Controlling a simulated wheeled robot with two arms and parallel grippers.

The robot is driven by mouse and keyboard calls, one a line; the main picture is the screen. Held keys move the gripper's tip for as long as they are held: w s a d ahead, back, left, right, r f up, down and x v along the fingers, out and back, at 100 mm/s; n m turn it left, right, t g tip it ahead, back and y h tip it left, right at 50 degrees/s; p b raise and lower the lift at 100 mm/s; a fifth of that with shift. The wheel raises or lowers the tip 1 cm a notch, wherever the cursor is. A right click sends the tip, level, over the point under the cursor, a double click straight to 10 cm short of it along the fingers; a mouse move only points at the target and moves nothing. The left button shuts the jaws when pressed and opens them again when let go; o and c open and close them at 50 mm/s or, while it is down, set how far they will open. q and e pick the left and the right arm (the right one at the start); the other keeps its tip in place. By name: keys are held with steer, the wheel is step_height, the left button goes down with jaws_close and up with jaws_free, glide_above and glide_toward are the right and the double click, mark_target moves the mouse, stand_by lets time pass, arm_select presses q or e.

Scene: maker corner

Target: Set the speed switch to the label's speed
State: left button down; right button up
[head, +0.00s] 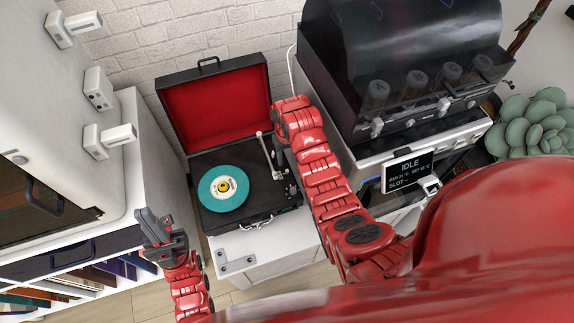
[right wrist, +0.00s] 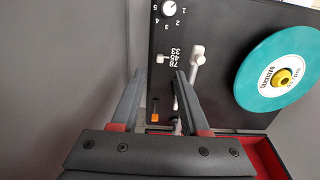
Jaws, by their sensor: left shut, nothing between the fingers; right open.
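The record player (head: 245,219) stands open on a white cabinet, with a teal record (head: 222,189) on it. The record (right wrist: 280,70) also shows in the right wrist view; its label print is too small to read. There, the small pale speed switch (right wrist: 162,59) sits beside the printed numbers 33, 45 and 78 and appears level with 45. My right gripper (right wrist: 159,75) is open, its fingertips close below the switch in the picture, with nothing held. In the head view my right arm covers part of the deck's right side. My left gripper (head: 150,222) is shut and empty, left of the player.
A white tonearm (right wrist: 197,66) is right of the numbers, a white knob (right wrist: 169,9) above them and an orange part (right wrist: 155,116) below. The raised red-lined lid (head: 213,103) stands behind the deck. A machine with a dark hood (head: 385,40) is at right, a white cabinet (head: 50,110) at left.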

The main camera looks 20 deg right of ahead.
step_height(320, 180, up, 11)
steer(key=p, duration=0.8)
steer(key=shift+s+f, duration=0.1)
steer(key=shift+f, duration=0.1)
